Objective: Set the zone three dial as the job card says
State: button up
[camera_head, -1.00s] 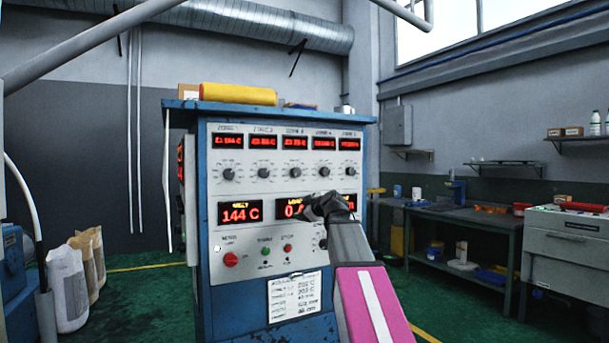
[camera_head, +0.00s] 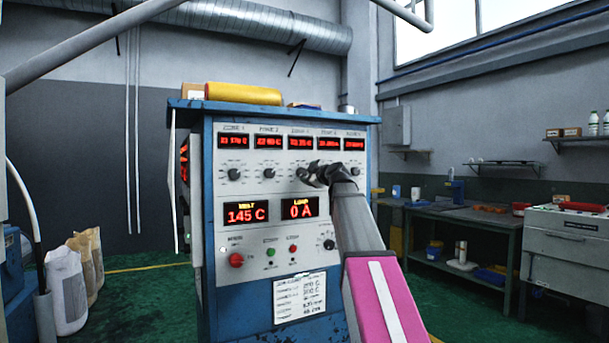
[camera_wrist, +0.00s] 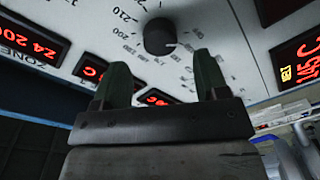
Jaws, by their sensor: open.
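The blue-framed control cabinet has a row of dials under red displays. The zone three dial (camera_head: 302,172) is the middle one, partly covered by my gripper (camera_head: 316,173), under the zone three display (camera_head: 300,143). In the wrist view my gripper (camera_wrist: 160,68) is open and empty. A black knob (camera_wrist: 160,36) with a printed number scale lies beyond and between its fingertips; it appears to be the zone three dial. Contact cannot be told. The job card (camera_head: 299,297) is on the lower panel, its lines too blurred to read surely.
Neighbouring dials stand close by, such as the zone two dial (camera_head: 269,173). Below are the melt display (camera_head: 246,214), the load display (camera_head: 300,208) and a red knob (camera_head: 236,260). A workbench (camera_head: 460,215) stands at the right.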

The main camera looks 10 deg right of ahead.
aim_at(303, 172)
jog(key=x, duration=0.4)
jog(key=shift+w+a, duration=0.1)
jog(key=shift+w, duration=0.2)
jog(key=c, duration=0.9)
